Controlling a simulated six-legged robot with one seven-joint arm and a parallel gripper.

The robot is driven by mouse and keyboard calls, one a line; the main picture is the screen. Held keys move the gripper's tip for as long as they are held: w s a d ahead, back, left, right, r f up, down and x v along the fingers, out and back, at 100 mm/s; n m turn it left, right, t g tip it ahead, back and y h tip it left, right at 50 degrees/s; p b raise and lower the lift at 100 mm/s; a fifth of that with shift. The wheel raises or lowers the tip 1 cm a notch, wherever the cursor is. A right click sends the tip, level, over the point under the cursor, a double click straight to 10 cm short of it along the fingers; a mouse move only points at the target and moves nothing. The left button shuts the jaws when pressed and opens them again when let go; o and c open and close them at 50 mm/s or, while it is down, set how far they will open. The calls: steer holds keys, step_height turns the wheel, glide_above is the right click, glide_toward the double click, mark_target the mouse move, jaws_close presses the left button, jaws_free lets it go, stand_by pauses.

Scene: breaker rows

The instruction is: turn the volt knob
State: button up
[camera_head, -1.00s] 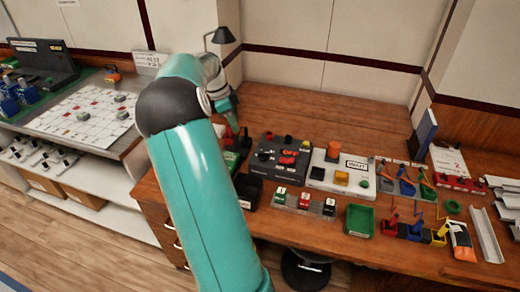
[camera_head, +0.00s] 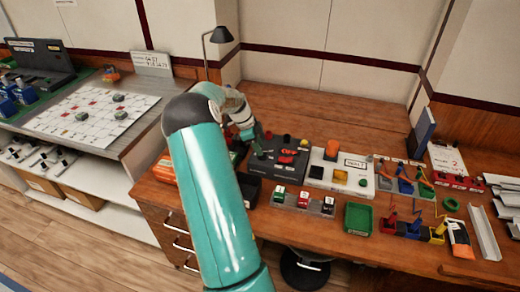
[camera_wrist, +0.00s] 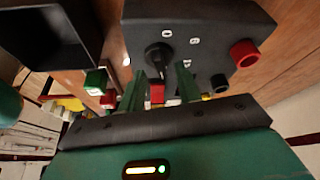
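The dark control panel (camera_head: 288,171) stands on the wooden desk. In the wrist view its black round knob (camera_wrist: 158,57) carries a raised grip, with small white marks beside it on the panel face (camera_wrist: 203,22). I cannot read a volt label. My gripper (camera_wrist: 162,72) is open, its two green fingers apart. The knob appears between and just past the fingertips; I cannot tell whether they touch it. In the head view my gripper (camera_head: 258,144) is over the panel's left part and hides some of it.
A red button (camera_wrist: 243,53) and a black button (camera_wrist: 219,83) sit near the knob. A black bin (camera_head: 247,187) stands in front of the panel, beside a rail of small switches (camera_head: 303,200). A white panel (camera_head: 340,172) stands to the right.

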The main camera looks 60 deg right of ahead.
steer(key=shift+x, duration=0.85)
jaws_close()
